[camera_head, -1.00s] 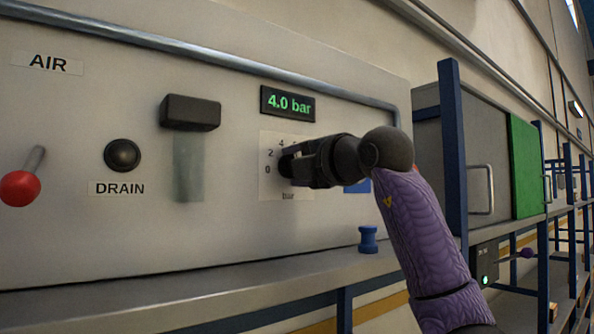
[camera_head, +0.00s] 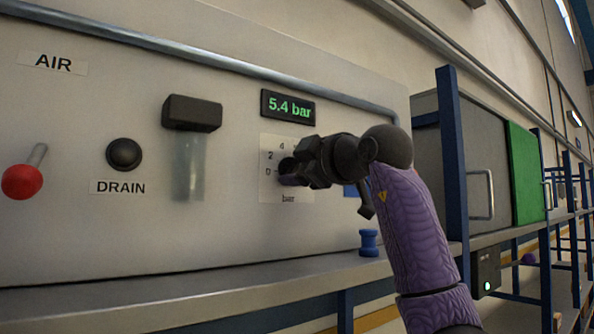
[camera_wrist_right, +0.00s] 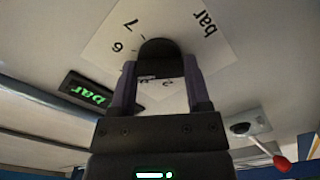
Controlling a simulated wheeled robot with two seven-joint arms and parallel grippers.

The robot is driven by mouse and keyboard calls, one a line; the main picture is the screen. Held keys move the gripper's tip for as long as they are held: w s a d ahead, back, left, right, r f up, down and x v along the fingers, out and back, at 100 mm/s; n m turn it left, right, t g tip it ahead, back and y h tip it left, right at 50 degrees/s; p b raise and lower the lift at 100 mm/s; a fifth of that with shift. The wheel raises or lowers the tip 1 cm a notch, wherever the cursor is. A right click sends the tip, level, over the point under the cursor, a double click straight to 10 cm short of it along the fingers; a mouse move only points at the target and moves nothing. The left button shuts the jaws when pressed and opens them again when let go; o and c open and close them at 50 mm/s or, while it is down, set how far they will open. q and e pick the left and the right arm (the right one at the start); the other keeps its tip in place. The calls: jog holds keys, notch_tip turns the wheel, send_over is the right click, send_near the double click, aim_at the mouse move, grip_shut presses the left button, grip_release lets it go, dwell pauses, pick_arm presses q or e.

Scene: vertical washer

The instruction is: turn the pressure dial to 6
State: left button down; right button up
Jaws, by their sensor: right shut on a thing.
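The pressure dial is a dark round knob (camera_head: 286,166) on a white scale plate (camera_head: 270,190) marked "bar", on the panel's front. In the right wrist view the knob (camera_wrist_right: 159,48) sits between the two fingers, with 6 and 7 on the plate at its left. The green readout (camera_head: 288,106) above shows 5.4 bar. My right gripper (camera_head: 296,174) is shut on the knob, its wrist rolled; it also shows in the right wrist view (camera_wrist_right: 160,72). The fingers hide much of the knob and scale in the head view. My left gripper is not in view.
Left of the dial are a dark-topped clear cylinder (camera_head: 190,113), a black DRAIN button (camera_head: 124,154) and a red-knobbed lever (camera_head: 22,182). A small blue piece (camera_head: 369,242) stands on the ledge below my wrist. A blue rack post (camera_head: 453,150) is close right of my arm.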

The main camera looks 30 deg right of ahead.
jog(key=shift+w+f+m+b, duration=0.15)
jog(key=shift+m+b, duration=0.2)
jog(key=shift+m, duration=1.95)
jog(key=o, duration=1)
jog(key=shift+d, duration=0.1)
jog(key=shift+o, duration=1.4)
jog(key=s+b, duration=0.4)
jog(key=s, duration=0.6)
jog(key=shift+d, duration=0.35)
jog(key=shift+s, duration=0.1)
